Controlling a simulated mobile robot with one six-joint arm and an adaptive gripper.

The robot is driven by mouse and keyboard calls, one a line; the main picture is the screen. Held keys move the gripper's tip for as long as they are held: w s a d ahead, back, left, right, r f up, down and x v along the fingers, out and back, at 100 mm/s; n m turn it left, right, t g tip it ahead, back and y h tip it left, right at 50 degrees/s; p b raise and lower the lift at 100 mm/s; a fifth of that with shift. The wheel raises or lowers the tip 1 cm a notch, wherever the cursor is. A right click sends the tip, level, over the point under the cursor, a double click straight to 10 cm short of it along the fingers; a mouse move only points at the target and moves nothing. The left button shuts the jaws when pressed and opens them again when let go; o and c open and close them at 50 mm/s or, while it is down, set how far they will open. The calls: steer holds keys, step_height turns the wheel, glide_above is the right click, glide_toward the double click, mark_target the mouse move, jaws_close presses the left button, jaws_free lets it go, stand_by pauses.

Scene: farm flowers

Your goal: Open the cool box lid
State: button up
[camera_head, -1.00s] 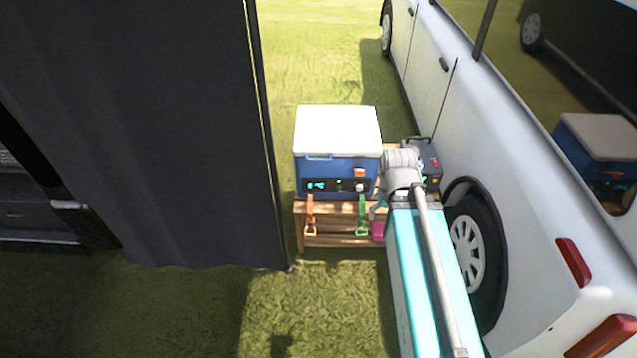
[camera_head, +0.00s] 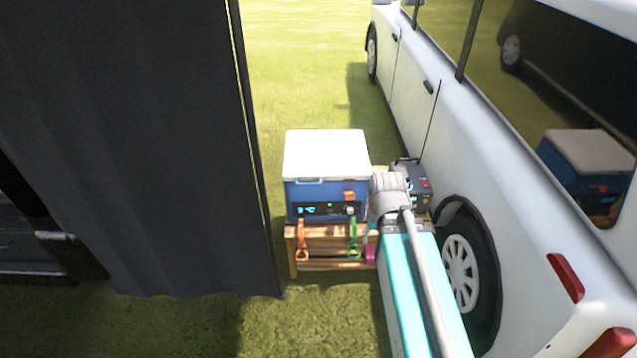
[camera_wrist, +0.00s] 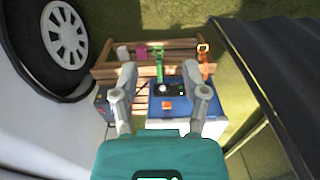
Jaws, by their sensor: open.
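The cool box (camera_head: 322,200) is blue with a white lid (camera_head: 326,154), which is shut. It stands on a wooden bench (camera_head: 340,264), with a front panel of lit displays, a knob and an orange part near the lid's edge. In the wrist view the cool box (camera_wrist: 178,108) is upside down, its front panel showing between and beside my fingers. My gripper (camera_wrist: 162,80) is open and empty there, fingers spread over the cool box's front area.
A dark power unit (camera_head: 410,178) stands right of the cool box. Orange (camera_head: 302,248) and green (camera_head: 353,240) straps hang at the bench front. A white van (camera_head: 500,190) with a wheel (camera_head: 461,272) closes the right side. A dark curtain (camera_head: 150,150) closes the left.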

steer(key=w+a+f+m+t+y+b, duration=0.25)
steer(key=w+a+f+b, duration=0.25)
steer(key=w+f+b, duration=0.25)
steer(key=m+t+y+b, duration=0.4)
steer(key=m+t+b, duration=0.8)
steer(key=b, duration=1.4)
glide_toward(309, 184)
steer(key=v, duration=0.3)
steer(key=shift+s+h, duration=0.15)
steer(key=shift+h, duration=0.1)
steer(key=b+x, duration=0.2)
steer(key=x, duration=1.1)
steer(key=shift+w+a+f+b, duration=0.15)
steer(key=shift+w+f+b, duration=0.05)
steer(key=shift+w+b, duration=0.15)
